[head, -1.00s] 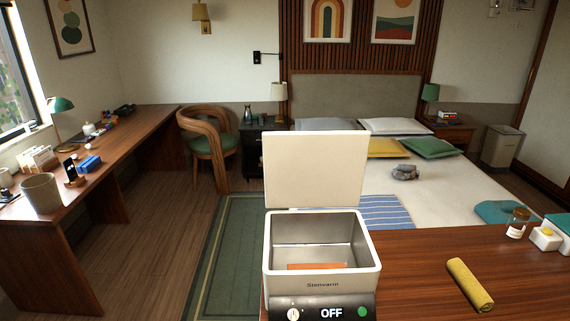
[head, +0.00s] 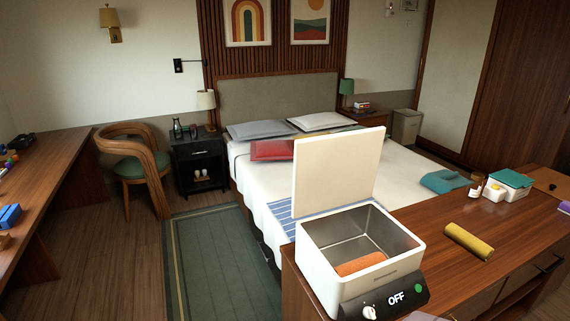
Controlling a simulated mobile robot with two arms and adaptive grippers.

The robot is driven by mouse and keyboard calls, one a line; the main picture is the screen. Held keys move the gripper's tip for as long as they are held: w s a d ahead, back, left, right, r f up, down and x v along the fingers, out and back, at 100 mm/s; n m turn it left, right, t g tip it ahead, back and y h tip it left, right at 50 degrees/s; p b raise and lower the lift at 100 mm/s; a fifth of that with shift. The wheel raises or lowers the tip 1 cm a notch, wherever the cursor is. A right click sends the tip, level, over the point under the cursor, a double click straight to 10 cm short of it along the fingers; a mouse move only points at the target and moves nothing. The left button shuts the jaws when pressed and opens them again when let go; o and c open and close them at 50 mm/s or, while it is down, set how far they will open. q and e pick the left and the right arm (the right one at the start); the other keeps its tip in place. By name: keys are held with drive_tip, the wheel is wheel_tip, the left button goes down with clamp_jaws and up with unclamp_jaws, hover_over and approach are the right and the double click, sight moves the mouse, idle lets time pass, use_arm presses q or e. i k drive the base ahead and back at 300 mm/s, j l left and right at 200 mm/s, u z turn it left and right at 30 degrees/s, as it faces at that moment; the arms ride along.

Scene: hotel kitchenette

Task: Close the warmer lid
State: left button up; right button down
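The warmer (head: 325,262) is a white box with a metal-lined well, standing at the left end of the wooden counter. Its cream lid (head: 338,168) stands open, roughly upright at the back edge. An orange item (head: 360,264) lies on the floor of the well. The dark front panel (head: 385,297) reads OFF, with a white knob and a green button. Neither of my grippers is in view. A small pale shape shows at the bottom edge below the panel; I cannot tell what it is.
On the counter (head: 450,215) lie a yellow rolled cloth (head: 468,241), a small jar (head: 475,187) and a white-and-teal container (head: 510,183) to the right of the warmer. The bed (head: 262,190) is behind. Open floor with a green rug (head: 212,262) lies to the left.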

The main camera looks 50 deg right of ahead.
sight(336, 170)
drive_tip(key=i+j+z, duration=0.15)
drive_tip(key=i, duration=0.2)
drive_tip(key=i+j+z, duration=0.2)
drive_tip(key=i, duration=0.2)
drive_tip(key=i+j+z, duration=0.15)
drive_tip(key=i, duration=0.2)
drive_tip(key=i+l+z, duration=0.1)
drive_tip(key=i+z, duration=0.15)
drive_tip(key=z, duration=0.15)
drive_tip(key=i+z, duration=0.4)
drive_tip(key=i+j+z, duration=0.1)
drive_tip(key=z, duration=0.35)
drive_tip(key=i+j+z, duration=0.2)
drive_tip(key=z, duration=0.2)
drive_tip(key=i+j+z, duration=0.4)
drive_tip(key=i+z, duration=0.2)
drive_tip(key=z, duration=0.25)
drive_tip(key=i+j+z, duration=0.15)
drive_tip(key=z, duration=0.35)
drive_tip(key=i+j+z, duration=0.2)
drive_tip(key=z, duration=0.25)
drive_tip(key=i+j+z, duration=0.1)
drive_tip(key=j+z, duration=0.15)
drive_tip(key=z, duration=0.2)
